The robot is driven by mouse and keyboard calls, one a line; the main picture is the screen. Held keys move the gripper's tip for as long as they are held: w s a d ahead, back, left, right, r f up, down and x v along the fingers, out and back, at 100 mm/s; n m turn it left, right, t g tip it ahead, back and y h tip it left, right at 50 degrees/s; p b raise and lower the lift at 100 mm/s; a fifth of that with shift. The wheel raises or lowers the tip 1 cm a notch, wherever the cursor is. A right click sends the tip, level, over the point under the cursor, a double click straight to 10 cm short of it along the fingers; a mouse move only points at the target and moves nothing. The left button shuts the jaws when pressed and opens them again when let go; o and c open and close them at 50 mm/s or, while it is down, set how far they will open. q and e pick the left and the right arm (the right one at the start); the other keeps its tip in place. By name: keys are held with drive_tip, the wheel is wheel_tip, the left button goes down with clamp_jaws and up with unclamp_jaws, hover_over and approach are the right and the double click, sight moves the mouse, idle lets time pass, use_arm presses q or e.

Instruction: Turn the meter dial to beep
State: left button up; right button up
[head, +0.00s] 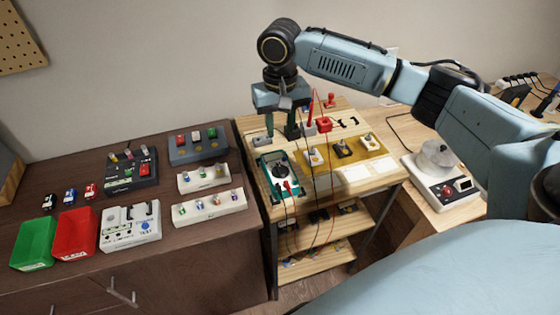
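My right gripper (280,134) hangs pointing down over the bench, just behind the meter's back end in the picture. Its two fingers are apart, with nothing seen between them. I cannot tell its exact height above the bench. My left gripper is not in view.
Thin red and black leads run down past the meter. A red probe stand (324,124) is right of my gripper. A yellow tray (375,147) holds several small parts. A scale (442,184) is at right.

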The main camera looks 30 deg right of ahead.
sight(280, 167)
wheel_tip(280, 167, down, 13)
drive_tip(key=shift+r+b, duration=0.1)
drive_tip(key=shift+b, duration=0.4)
clamp_jaws()
